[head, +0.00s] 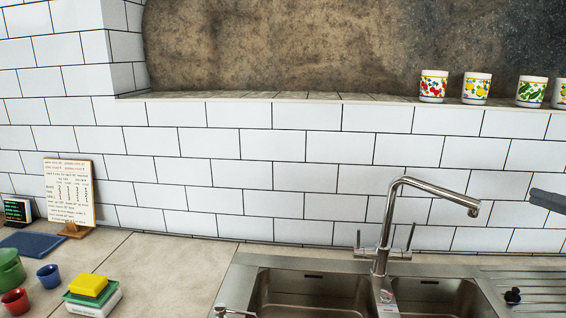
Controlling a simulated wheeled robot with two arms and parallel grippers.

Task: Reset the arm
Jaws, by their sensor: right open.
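My right gripper (548,200) shows as a dark grey part at the right edge, in front of the white tiled wall and to the right of the tap. Most of it is cut off by the frame. It is open, and nothing is seen in it. My left gripper is not in view.
A steel sink (245,285) with a tall tap (382,235) fills the lower middle. Patterned cups (433,86) stand on the ledge. At left are a recipe board (70,195), a green pot (10,270), small cups (49,276) and a yellow sponge (89,285).

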